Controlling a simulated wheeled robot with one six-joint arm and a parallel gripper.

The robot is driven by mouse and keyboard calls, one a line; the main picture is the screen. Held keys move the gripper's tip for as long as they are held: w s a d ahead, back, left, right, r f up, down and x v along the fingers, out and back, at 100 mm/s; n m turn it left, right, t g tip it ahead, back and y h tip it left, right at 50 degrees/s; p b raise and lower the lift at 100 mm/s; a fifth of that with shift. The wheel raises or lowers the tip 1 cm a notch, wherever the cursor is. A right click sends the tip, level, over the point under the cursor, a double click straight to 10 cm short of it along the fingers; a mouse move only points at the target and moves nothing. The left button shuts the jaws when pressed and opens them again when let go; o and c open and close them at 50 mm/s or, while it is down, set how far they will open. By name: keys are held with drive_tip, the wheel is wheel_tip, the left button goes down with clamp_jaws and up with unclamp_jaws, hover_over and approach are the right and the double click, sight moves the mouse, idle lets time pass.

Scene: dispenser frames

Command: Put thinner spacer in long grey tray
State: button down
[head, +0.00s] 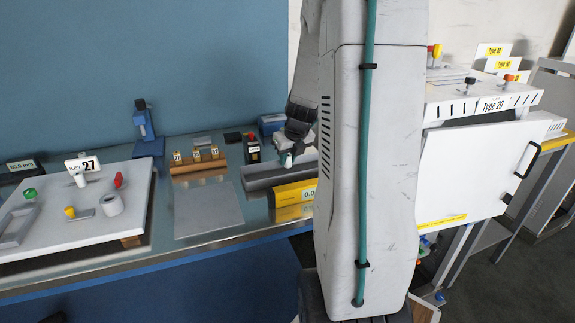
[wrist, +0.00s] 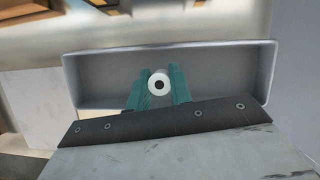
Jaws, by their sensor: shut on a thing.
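My gripper (head: 287,158) is at the far end of my arm, over the long grey tray (head: 256,186) on the bench in the head view. In the wrist view my gripper (wrist: 159,94) has its teal fingers closed on a small white round spacer (wrist: 159,75) with a dark hole. The spacer is seen end-on between the fingertips. The grey tray (wrist: 225,75) lies behind the fingers, and its visible floor looks empty. The spacer appears within the tray's outline; its height above the floor cannot be told. My arm hides the tray's right end in the head view.
A yellow bin (head: 290,197) stands in front of the tray. A wooden block (head: 198,166) with yellow tags and a flat grey plate (head: 208,211) are to its left. A black-and-red device (head: 253,150) stands behind. A white kit board (head: 130,215) carries several parts at the left.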

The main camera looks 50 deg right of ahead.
drive_tip(key=shift+f, duration=1.25)
drive_tip(key=shift+f, duration=0.15)
drive_tip(key=c, duration=1.3)
unclamp_jaws()
drive_tip(key=shift+o, duration=0.2)
